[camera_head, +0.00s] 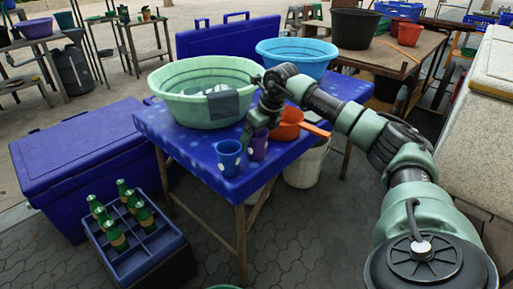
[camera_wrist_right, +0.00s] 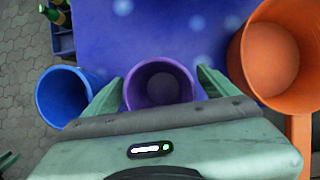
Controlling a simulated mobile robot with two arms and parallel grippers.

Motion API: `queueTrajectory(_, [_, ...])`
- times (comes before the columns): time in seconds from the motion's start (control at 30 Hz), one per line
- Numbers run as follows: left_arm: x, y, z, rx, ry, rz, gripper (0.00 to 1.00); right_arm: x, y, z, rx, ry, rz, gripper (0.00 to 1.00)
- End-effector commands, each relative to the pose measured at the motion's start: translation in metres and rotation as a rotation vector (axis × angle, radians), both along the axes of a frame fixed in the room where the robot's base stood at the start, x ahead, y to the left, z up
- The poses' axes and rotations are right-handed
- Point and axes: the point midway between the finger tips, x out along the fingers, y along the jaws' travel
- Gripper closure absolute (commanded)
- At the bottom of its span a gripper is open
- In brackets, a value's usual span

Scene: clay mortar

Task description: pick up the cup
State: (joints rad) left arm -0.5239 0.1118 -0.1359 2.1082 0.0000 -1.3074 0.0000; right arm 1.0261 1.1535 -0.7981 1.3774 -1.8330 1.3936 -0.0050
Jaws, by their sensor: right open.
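A purple cup (camera_head: 258,147) stands on the blue table, and it also shows in the right wrist view (camera_wrist_right: 158,86), where I look down into its open top. A blue cup (camera_head: 229,157) stands close to its left; it shows in the right wrist view (camera_wrist_right: 64,97) too. My right gripper (camera_head: 260,127) points down at the purple cup, with its fingers apart. In the right wrist view one finger is on each side of the purple cup, and the left finger lies between the two cups. Contact with the cup cannot be told. My left gripper is not in view.
An orange pan (camera_head: 288,125) with a handle lies right of the purple cup. A green basin (camera_head: 205,105) and a light blue basin (camera_head: 297,53) stand behind on the blue table (camera_head: 190,155).

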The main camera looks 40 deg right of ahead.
Motion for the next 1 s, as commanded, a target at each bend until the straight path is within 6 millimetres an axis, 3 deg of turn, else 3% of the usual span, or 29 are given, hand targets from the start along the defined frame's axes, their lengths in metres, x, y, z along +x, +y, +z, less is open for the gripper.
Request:
queueTrajectory(0.33, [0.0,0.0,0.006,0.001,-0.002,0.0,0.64,0.004,0.001,-0.008,0.0,-0.001,0.0,0.15])
queueTrajectory(0.57, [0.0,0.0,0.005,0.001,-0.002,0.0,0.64,0.004,0.001,-0.007,0.0,-0.001,0.0,0.78])
queueTrajectory(0.83, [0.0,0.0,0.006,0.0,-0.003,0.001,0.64,0.004,0.001,-0.006,0.0,-0.002,0.0,0.78])
queueTrajectory(1.0, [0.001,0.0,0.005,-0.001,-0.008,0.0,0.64,0.004,0.001,0.007,0.0,-0.004,0.0,0.78])
